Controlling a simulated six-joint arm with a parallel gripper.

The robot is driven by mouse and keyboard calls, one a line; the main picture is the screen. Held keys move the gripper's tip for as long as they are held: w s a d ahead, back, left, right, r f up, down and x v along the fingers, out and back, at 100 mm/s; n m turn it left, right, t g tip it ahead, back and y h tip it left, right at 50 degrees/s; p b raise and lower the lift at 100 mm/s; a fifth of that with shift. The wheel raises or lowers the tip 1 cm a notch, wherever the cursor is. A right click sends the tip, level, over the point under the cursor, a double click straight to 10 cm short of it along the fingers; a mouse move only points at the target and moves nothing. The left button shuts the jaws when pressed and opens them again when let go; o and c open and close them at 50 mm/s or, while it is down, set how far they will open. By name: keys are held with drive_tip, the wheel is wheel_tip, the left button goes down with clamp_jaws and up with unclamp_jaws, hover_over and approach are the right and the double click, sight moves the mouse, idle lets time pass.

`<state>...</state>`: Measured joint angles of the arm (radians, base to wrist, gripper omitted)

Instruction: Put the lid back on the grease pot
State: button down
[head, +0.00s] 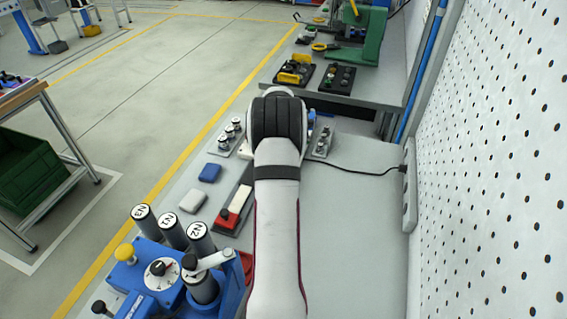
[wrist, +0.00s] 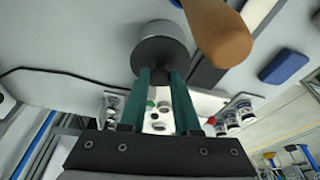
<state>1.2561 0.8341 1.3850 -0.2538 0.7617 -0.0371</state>
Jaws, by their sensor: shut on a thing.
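My gripper (wrist: 161,76) shows in the wrist view with two green fingers close together and a narrow gap between them. Their tips meet the dark round face of a short grey cylinder, which I take for the lid (wrist: 154,47). No separate grease pot can be made out in the wrist view. In the head view my arm covers the gripper and what it holds.
A brown rounded handle (wrist: 222,38) lies close beside the lid. A blue block (head: 210,173), a white block (head: 193,201) and a red-and-white piece (head: 235,207) sit left of my arm. A blue fixture (head: 155,270) stands in front. The bench at right is clear, beside a pegboard (head: 500,150).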

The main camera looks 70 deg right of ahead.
drive_tip(key=shift+c, duration=0.4)
unclamp_jaws()
idle(0.4)
drive_tip(key=shift+r, duration=3.5)
clamp_jaws()
